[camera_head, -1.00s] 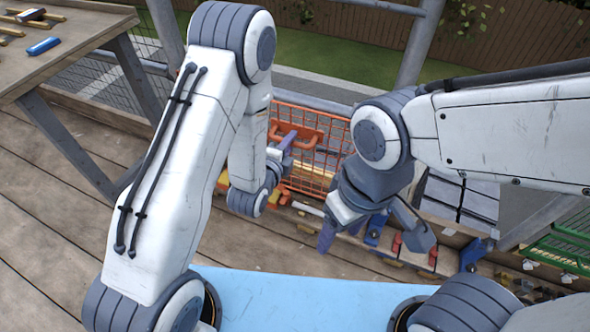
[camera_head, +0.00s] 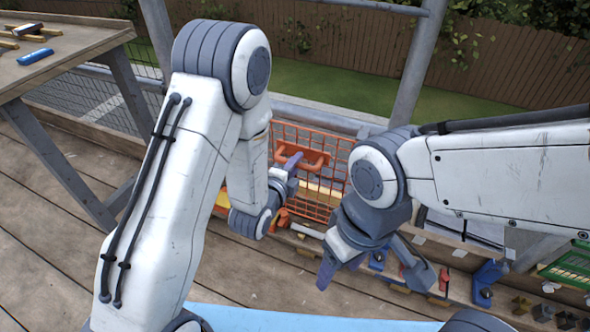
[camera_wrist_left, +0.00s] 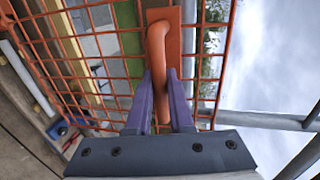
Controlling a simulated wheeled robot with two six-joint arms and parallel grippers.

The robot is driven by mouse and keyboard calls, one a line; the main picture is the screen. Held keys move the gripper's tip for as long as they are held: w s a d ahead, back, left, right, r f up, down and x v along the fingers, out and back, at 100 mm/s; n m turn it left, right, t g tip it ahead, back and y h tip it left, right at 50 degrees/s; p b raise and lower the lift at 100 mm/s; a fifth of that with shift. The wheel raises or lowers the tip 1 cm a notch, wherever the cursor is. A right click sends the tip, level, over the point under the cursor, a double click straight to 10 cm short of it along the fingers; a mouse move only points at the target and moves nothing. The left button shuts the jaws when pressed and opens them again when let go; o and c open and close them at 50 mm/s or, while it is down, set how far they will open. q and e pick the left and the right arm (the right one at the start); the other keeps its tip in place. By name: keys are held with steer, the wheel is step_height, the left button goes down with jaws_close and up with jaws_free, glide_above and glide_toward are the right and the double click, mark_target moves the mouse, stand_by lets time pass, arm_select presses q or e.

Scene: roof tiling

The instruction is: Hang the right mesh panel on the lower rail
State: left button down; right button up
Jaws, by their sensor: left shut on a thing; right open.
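An orange mesh panel (camera_head: 335,170) stands upright in front of the grey lower rail (camera_head: 330,118). Whether it hangs on the rail cannot be told, as my arms hide parts of it. My left gripper (camera_head: 289,164) is shut on the panel's orange handle (camera_head: 316,158). In the left wrist view, the handle (camera_wrist_left: 157,45) sits between the purple fingers (camera_wrist_left: 160,97), with the mesh (camera_wrist_left: 85,68) behind. My right gripper (camera_head: 372,274) is open and empty, low in front of the panel's right side. A green mesh panel (camera_head: 574,264) shows at the far right.
A wooden workbench (camera_head: 75,45) with a blue tool (camera_head: 35,56) stands at the left. A grey upright post (camera_head: 414,70) rises behind my right arm. Blue and red fittings (camera_head: 487,283) line the deck edge. The plank deck (camera_head: 45,250) at the left is clear.

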arm_select(q)
steer(key=f+b+x, duration=0.1)
steer(key=b+x, duration=0.4)
steer(key=x, duration=0.6)
stand_by(1.6)
steer(key=shift+f, duration=0.1)
